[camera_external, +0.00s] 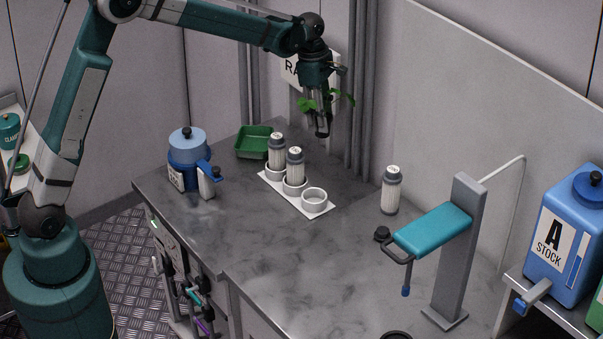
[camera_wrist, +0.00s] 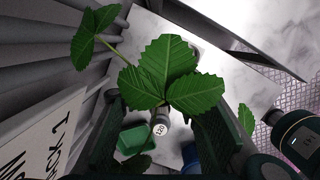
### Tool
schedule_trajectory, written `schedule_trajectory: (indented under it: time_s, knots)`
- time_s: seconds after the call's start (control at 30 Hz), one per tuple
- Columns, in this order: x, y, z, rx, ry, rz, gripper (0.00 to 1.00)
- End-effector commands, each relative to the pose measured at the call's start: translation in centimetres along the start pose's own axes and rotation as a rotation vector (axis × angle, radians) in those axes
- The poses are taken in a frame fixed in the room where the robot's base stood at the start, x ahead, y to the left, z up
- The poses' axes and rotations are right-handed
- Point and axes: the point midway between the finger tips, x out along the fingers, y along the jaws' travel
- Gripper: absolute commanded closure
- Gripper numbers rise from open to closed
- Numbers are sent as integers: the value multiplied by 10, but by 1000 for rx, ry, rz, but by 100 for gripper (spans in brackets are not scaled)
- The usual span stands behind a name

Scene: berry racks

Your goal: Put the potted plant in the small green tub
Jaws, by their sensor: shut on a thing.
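The potted plant shows as green leaves (camera_external: 307,104) on both sides of my gripper (camera_external: 322,128) in the external view. My gripper is shut on the plant and holds it in the air above the back of the counter. Its leaves (camera_wrist: 160,75) fill the middle of the wrist view, and I cannot make out the pot. The small green tub (camera_external: 254,142) sits on the counter at the back left, below and left of my gripper. It appears empty. Part of the tub (camera_wrist: 136,140) shows beneath the leaves in the wrist view.
A white rack (camera_external: 318,210) with two capped vials (camera_external: 295,167) and one empty ring stands right of the tub. A blue jug (camera_external: 187,165) stands left. A lone vial (camera_external: 391,190) and a teal-topped stand (camera_external: 432,230) are right. The counter's front middle is clear.

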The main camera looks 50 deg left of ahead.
Motion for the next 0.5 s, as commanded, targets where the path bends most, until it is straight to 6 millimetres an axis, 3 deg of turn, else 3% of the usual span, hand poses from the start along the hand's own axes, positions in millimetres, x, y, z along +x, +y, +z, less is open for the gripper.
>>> schedule_trajectory:
  time_s: [0.5]
  knots:
    - [-22,59,-149,-181,0,27,80]
